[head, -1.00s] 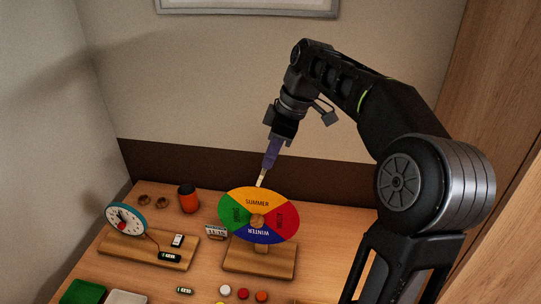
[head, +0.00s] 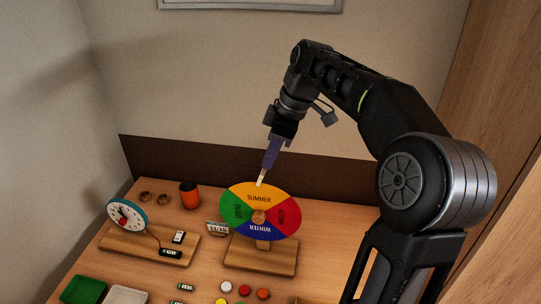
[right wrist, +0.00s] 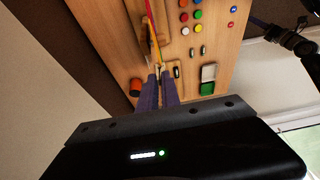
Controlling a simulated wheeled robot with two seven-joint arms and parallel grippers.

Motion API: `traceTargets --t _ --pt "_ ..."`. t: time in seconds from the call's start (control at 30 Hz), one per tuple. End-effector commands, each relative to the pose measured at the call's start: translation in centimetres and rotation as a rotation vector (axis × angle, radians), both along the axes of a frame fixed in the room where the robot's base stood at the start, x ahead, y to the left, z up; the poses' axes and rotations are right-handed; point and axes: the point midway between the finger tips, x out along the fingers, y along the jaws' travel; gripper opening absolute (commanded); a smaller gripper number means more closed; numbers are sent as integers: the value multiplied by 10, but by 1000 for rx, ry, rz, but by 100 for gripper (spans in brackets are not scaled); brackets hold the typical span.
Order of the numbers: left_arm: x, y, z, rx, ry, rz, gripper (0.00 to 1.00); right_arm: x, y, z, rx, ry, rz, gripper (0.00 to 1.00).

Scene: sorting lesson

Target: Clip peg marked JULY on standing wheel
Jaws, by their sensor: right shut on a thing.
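The standing wheel (head: 281,216) is upright on a wooden base (head: 260,258), with coloured quarters; SUMMER is at the top and WINTER at the bottom. My right gripper (head: 267,165) points down above the wheel's top, shut on a pale peg (head: 261,178). The peg's lower end overlaps the top rim of the SUMMER quarter; whether it grips the rim I cannot tell. Its marking is not readable. In the right wrist view the fingers (right wrist: 160,73) are close together, and the wheel (right wrist: 154,40) shows nearly edge-on.
A clock on a wooden base (head: 127,216) and an orange cup (head: 190,196) stand left of the wheel. A small card (head: 217,228) stands close beside it. Coloured counters (head: 244,290), small dark pieces, a green tray (head: 84,289) and a white tray (head: 126,296) lie in front.

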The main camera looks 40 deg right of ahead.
Motion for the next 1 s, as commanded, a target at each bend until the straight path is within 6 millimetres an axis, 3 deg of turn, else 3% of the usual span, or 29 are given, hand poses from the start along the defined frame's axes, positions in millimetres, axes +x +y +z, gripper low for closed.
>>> traceTargets --t 0.97,1.0 --pt "0 0 -11 0 0 0 54 4 3 -15 0 0 0 0" --pt "0 0 -11 0 0 0 54 4 3 -15 0 0 0 11"
